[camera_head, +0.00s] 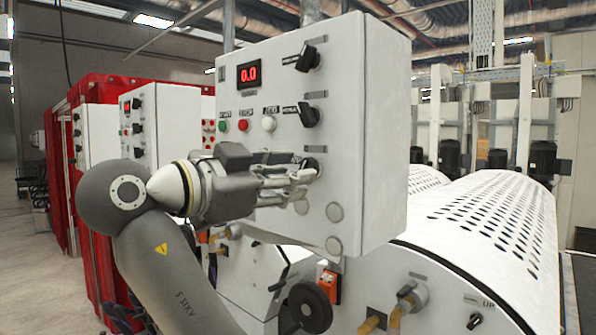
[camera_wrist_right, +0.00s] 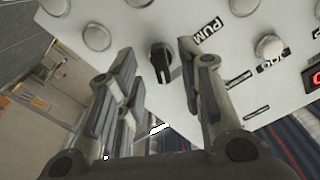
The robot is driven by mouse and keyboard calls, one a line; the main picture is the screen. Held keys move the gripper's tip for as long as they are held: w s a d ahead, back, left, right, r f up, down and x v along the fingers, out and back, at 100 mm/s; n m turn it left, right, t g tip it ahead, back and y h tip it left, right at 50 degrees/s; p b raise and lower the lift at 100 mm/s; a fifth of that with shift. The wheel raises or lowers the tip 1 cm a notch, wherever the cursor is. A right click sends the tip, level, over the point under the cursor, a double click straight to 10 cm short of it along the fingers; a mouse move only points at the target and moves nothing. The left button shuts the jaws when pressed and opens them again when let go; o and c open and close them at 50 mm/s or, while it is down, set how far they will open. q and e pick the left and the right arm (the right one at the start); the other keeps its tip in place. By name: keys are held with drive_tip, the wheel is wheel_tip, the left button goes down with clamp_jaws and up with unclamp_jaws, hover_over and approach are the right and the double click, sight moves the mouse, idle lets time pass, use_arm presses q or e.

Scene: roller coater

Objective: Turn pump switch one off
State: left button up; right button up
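The white control box (camera_head: 352,190) carries several black rotary switches on its front. The lowest switch (camera_head: 310,164) is partly hidden by my right gripper (camera_head: 300,184), which reaches in from the left at the lower part of the panel. In the right wrist view, a black knob (camera_wrist_right: 161,62) shows between the spread fingers of the gripper (camera_wrist_right: 155,65), with a label beginning "PUM" (camera_wrist_right: 207,32) beside it. The fingers look open with gaps to the knob; I cannot tell how far their tips are from the panel. My left gripper is not in view.
Two more black switches (camera_head: 308,58) (camera_head: 309,115) sit higher on the panel. A red display (camera_head: 249,74) reads 0.0 above green, red and white buttons (camera_head: 268,124). A perforated white cover (camera_head: 490,225) and a black handwheel (camera_head: 309,307) lie right and below.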

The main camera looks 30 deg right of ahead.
drive_tip(key=shift+x, duration=1.4)
drive_tip(key=shift+c, duration=0.4)
clamp_jaws()
